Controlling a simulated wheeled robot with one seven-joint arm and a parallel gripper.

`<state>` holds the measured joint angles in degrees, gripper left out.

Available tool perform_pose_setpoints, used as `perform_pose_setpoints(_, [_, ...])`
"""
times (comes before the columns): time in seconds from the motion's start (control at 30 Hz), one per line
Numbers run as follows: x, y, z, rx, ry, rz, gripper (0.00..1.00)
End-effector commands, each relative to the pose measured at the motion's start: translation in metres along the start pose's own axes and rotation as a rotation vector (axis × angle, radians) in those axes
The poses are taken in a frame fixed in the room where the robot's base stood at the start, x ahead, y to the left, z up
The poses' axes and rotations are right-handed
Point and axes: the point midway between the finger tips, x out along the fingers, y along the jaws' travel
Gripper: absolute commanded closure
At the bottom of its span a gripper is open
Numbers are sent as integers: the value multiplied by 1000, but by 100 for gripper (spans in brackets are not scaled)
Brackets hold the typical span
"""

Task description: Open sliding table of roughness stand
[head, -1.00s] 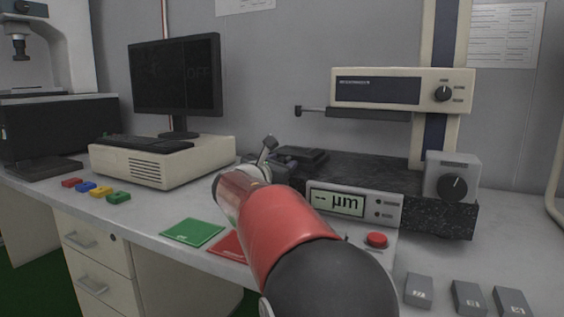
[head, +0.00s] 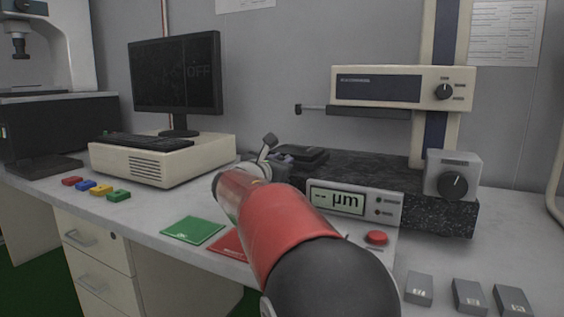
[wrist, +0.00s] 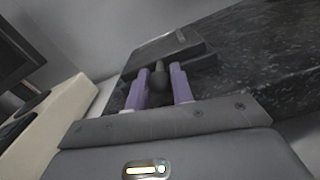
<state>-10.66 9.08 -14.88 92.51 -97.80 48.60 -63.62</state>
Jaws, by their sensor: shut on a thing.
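The roughness stand has a dark speckled stone base (head: 378,178) with a tall column at the right. Its sliding table (head: 306,154) is a dark flat plate on the left part of the base; it also shows in the wrist view (wrist: 168,46). A dark round knob (wrist: 159,75) sits at the near edge of the table. My gripper (wrist: 161,82) has its two purple fingers on either side of the knob and is shut on it. In the head view my own arm hides most of the gripper and the knob.
The probe unit (head: 378,90) and its thin arm overhang the base. A display box (head: 355,201), a red button (head: 377,237) and several grey blocks (head: 419,289) stand in front. A monitor (head: 175,75) and beige computer (head: 165,162) are left. Green (head: 193,230) and red mats lie near my arm.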

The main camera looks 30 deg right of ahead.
Motion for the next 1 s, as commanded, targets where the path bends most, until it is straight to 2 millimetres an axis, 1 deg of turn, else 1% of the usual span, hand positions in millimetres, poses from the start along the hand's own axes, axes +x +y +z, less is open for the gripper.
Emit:
perform_pose_setpoints(0.03, [-12,1,-2,2,2,5,100])
perform_pose_setpoints(0.2, [-50,1,-2,2,2,5,100])
perform_pose_setpoints(0.3, [-65,0,-1,2,2,3,100])
perform_pose_setpoints(0.4, [-72,0,-1,1,2,3,100])
perform_pose_setpoints(0.67, [-72,0,-1,0,1,1,100])
perform_pose_setpoints(0.7, [-72,0,-1,0,1,1,74])
perform_pose_setpoints(0.83, [-72,0,-1,0,1,1,57])
perform_pose_setpoints(0.87, [-72,0,-1,0,1,1,56])
perform_pose_setpoints(1.0, [-72,0,-1,0,1,1,56])
